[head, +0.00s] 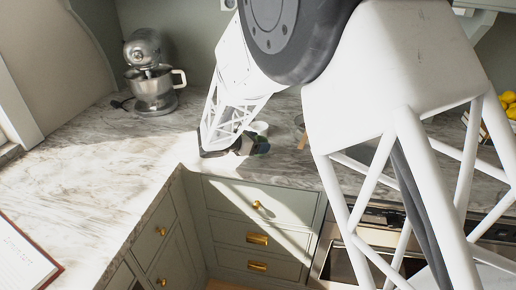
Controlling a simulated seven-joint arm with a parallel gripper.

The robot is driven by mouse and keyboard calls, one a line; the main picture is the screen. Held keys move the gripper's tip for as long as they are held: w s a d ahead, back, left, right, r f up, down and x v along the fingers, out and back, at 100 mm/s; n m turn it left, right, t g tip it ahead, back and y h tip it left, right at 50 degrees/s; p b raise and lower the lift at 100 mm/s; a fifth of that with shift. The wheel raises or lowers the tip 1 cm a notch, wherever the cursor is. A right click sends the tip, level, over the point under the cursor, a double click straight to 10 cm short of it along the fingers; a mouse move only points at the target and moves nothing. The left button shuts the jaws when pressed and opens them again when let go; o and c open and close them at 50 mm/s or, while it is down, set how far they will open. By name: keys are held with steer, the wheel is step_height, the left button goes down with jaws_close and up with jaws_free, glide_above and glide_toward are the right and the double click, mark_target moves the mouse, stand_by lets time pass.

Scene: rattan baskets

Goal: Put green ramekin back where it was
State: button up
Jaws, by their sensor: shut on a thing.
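My gripper (248,145) is low over the marble counter near its front edge, by the inside corner. It is small and dark in the head view, and its fingers are hard to make out. A small dark greenish thing at its tip looks like the green ramekin (263,147), and the gripper is shut on it. Most of it is hidden by the fingers. I cannot tell whether it touches the counter.
A white round dish (260,127) is just behind the gripper. A stand mixer (150,75) stands at the back left. An open book (22,255) lies front left. Yellow fruit (509,98) is at far right. The left marble counter (95,165) is mostly clear.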

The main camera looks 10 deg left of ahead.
steer(key=shift+f, duration=1.15)
steer(key=shift+f, duration=0.15)
steer(key=o, duration=1)
steer(key=shift+s+a+r, duration=0.1)
steer(key=shift+r, duration=0.1)
steer(key=v, duration=1.1)
steer(key=shift+s+a, duration=0.3)
steer(key=shift+d+r, duration=0.1)
